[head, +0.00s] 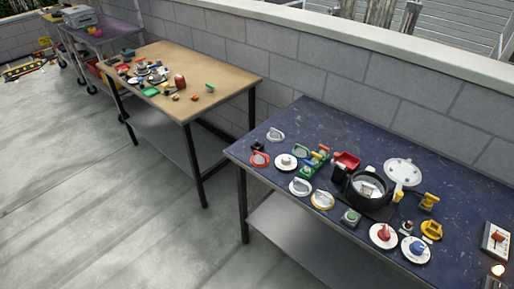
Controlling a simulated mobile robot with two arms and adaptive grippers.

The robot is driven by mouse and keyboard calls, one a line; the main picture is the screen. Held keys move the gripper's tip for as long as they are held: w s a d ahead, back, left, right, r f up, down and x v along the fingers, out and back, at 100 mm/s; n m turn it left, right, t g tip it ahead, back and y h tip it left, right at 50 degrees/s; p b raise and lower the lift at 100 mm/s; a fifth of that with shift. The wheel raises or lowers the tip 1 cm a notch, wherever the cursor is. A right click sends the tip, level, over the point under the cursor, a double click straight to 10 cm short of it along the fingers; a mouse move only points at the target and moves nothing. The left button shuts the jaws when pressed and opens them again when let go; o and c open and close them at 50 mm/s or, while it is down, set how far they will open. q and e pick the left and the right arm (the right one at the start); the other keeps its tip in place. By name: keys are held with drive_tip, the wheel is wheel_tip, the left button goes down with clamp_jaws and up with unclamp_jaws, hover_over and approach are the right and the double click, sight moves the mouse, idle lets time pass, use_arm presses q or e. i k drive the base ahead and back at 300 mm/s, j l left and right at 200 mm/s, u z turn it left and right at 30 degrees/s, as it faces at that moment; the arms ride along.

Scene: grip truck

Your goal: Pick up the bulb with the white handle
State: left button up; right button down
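Neither of my grippers is in view. Several small round items lie on the dark blue table (440,172). A white disc with a pale knob (286,161) is at the left part of that table. A small glowing yellowish-white spot (498,270), possibly a lit bulb, is at the right front edge. The items are too small to tell which is the bulb with the white handle.
A black pot (352,192) with a white perforated lid (403,171) beside it stands mid-table. White discs with a red (382,236) and a blue top (416,250) lie near the front edge. A tan table (222,78) with clutter stands farther left.

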sight(368, 187)
drive_tip(key=i+j, duration=0.15)
drive_tip(key=i, duration=0.2)
drive_tip(key=i+j, duration=0.2)
drive_tip(key=i, duration=0.15)
drive_tip(key=i+j+z, duration=0.1)
drive_tip(key=z, duration=0.35)
drive_tip(key=i+j+z, duration=0.2)
drive_tip(key=z, duration=0.25)
drive_tip(key=i+j+z, duration=0.15)
drive_tip(key=z, duration=0.3)
